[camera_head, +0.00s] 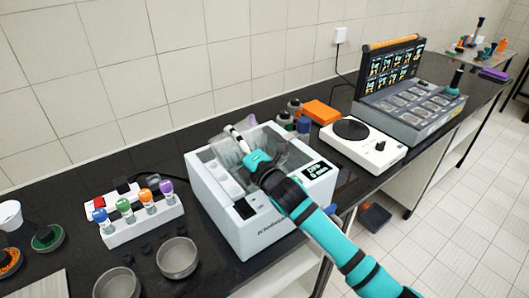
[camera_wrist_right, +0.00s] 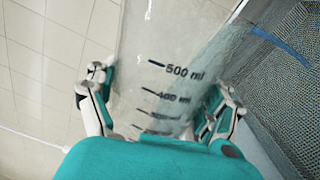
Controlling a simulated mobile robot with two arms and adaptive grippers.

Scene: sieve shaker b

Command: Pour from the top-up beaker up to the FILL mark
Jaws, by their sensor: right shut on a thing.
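The clear top-up beaker (camera_wrist_right: 150,45) fills the middle of the right wrist view, with black marks such as 500 ml on its wall. My right gripper (camera_wrist_right: 160,102) is shut on it, one finger on each side. In the head view the right gripper (camera_head: 244,146) holds the beaker (camera_head: 226,149) over the open white water bath (camera_head: 256,228). The beaker looks tilted; I cannot tell whether liquid is flowing. A blue line (camera_wrist_right: 281,46) shows on a mesh-like grey surface; I cannot read it as the FILL mark. The left gripper is not in view.
A white rack (camera_head: 143,226) with several coloured-cap bottles and a round metal sieve (camera_head: 178,258) stand left of the bath. Small bottles (camera_head: 295,107), an orange box (camera_head: 321,112) and a white hotplate-like device (camera_head: 377,152) stand to its right. The tiled wall is behind.

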